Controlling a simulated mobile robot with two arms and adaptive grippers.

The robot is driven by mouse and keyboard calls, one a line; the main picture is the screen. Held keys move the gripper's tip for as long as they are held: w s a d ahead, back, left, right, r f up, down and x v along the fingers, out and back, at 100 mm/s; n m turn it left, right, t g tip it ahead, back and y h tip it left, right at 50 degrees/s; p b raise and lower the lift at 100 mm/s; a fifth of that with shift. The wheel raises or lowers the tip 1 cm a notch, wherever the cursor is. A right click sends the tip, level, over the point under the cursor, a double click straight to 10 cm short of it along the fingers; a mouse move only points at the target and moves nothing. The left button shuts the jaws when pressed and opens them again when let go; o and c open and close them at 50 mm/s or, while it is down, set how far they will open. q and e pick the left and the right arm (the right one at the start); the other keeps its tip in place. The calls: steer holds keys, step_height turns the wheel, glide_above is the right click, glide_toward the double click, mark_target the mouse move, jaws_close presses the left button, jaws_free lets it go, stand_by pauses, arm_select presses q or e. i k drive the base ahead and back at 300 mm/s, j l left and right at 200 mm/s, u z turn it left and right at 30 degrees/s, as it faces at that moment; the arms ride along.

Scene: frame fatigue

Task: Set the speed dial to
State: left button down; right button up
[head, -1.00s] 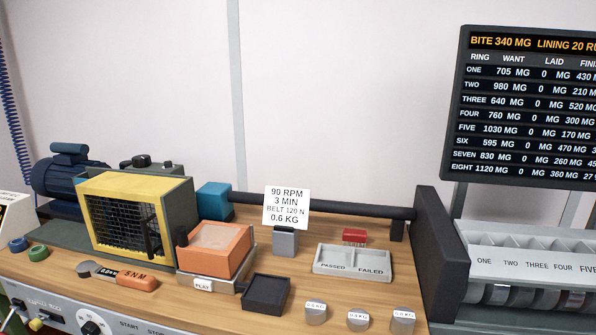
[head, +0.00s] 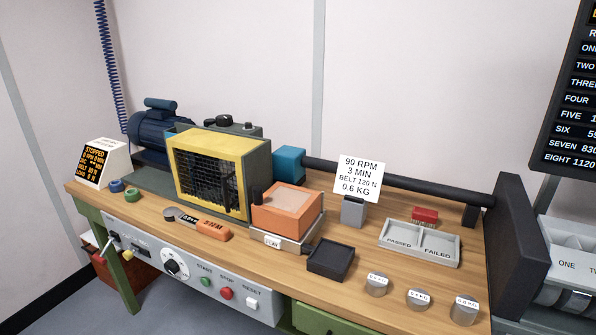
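The speed dial (head: 174,266) is a round black-and-white knob on the grey control panel (head: 150,250) at the bench front; its setting is too small to read. A display box (head: 92,163) at the bench's left end reads STOPPED above smaller lines. A white card (head: 359,178) reads 90 RPM, 3 MIN, BELT 120 N, 0.6 KG. Neither of my grippers is in view.
A yellow-framed mesh guard (head: 210,172) stands mid-bench beside a blue motor (head: 155,125). An orange block (head: 287,208), a dark tray (head: 331,258), a passed/failed tray (head: 419,243) and several weights (head: 377,284) occupy the bench top. The floor (head: 180,318) shows in front.

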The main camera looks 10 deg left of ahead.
mark_target(170, 266)
steer(key=u, duration=1.25)
